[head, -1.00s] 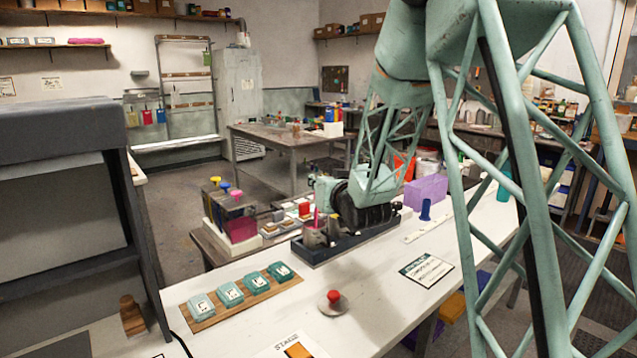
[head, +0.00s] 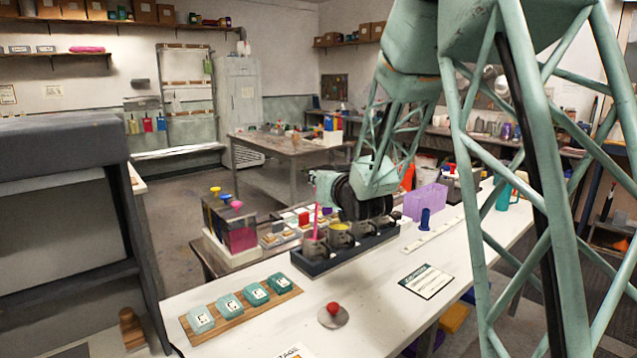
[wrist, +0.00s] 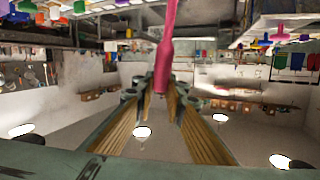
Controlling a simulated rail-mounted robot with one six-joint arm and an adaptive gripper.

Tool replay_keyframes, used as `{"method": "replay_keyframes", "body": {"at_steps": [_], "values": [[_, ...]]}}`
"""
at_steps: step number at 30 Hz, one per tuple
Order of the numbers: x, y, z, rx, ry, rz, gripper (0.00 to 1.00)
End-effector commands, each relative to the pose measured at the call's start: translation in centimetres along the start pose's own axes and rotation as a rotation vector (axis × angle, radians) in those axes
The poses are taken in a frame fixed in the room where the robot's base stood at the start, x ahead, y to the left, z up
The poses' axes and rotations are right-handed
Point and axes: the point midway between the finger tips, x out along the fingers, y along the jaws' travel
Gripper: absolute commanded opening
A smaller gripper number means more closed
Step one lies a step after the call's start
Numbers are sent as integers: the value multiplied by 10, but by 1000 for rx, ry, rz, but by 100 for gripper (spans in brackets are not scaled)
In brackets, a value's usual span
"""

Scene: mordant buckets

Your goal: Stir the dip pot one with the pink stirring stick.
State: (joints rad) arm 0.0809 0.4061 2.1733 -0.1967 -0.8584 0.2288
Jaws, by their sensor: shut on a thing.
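My gripper (wrist: 160,95) is shut on the pink stirring stick (wrist: 168,45), which shows between the fingers in the wrist view. In the head view the thin pink stick (head: 316,221) stands nearly upright below my gripper. Its lower end goes down at the leftmost grey pot (head: 314,248) in a dark tray (head: 325,268). I cannot tell how deep it reaches or whether it touches the wall. Another pot with yellow content (head: 341,228) stands to its right, and more pots follow behind it. Which pot is dip pot one cannot be read.
A rack with pink, yellow and blue knobs (head: 238,236) stands left of the tray. A board with several teal blocks (head: 228,305), a red knob on a disc (head: 333,310) and a card (head: 427,281) lie in front. A purple bin (head: 427,201) stands behind right. White bench is free between them.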

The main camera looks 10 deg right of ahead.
Motion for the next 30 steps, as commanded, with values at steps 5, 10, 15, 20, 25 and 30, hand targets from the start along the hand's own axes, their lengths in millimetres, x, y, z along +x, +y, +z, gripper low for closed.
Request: {"method": "replay_keyframes", "body": {"at_steps": [5,10,15,20,25,30], "values": [[0,0,-11,0,1,0,4],[0,0,-20,-1,1,0,4],[0,0,-30,-1,1,0,4],[0,0,-38,-1,0,0,4],[0,0,-44,0,0,0,4],[0,0,-45,0,0,0,4]]}}
